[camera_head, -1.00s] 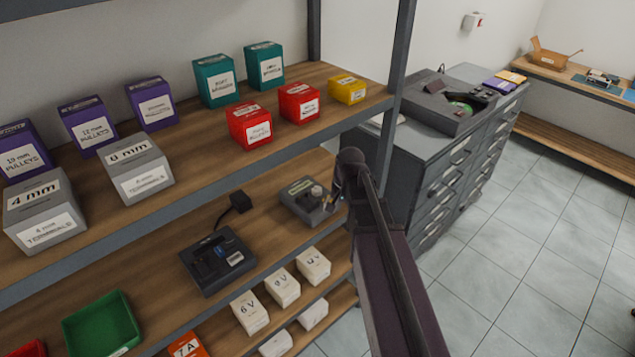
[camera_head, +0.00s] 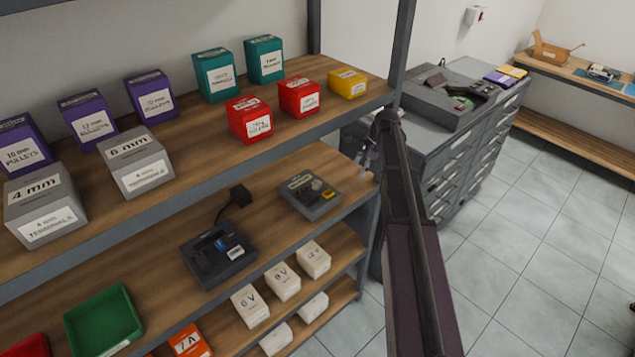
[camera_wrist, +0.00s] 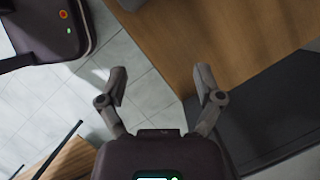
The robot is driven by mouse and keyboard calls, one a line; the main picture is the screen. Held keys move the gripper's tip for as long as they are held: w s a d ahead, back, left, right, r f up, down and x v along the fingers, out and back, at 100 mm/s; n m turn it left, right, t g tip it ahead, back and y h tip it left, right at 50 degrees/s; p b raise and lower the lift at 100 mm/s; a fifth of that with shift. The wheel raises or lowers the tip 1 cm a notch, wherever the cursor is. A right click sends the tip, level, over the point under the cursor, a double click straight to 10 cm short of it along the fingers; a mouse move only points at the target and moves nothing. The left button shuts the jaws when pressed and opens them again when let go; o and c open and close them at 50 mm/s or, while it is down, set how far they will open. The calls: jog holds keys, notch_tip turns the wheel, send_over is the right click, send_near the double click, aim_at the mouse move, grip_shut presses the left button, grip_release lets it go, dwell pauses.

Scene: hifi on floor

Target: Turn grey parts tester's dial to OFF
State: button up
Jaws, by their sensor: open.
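The grey parts tester (camera_head: 308,203) sits on the middle shelf near its right end. It has a pale green-yellow label or display, a small round dial (camera_head: 316,185) and a yellowish patch on top. The dial's setting is too small to read. My gripper (camera_head: 366,160) is to the right of the tester, apart from it, by the shelf's right post. In the wrist view my gripper (camera_wrist: 161,78) is open, with its fingers wide apart and nothing between them. The tester does not show in the wrist view.
A black device (camera_head: 217,255) with a cable and plug (camera_head: 240,195) lies left of the tester. The upper shelf (camera_head: 205,155) with labelled boxes is above. White boxes stand on the shelf below. A grey drawer cabinet (camera_head: 440,150) stands at right. The tiled floor (camera_head: 530,250) is clear.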

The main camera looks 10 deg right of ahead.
jog(key=shift+a, duration=0.1)
send_over(316, 183)
jog(key=d, duration=0.3)
jog(key=shift+s+d, duration=0.1)
jog(key=shift+s, duration=0.05)
jog(key=shift+a+f+b, duration=0.6)
jog(key=shift+a+b, duration=0.05)
jog(key=shift+b+x, duration=1.7)
jog(key=shift+x, duration=0.2)
jog(key=c, duration=1.2)
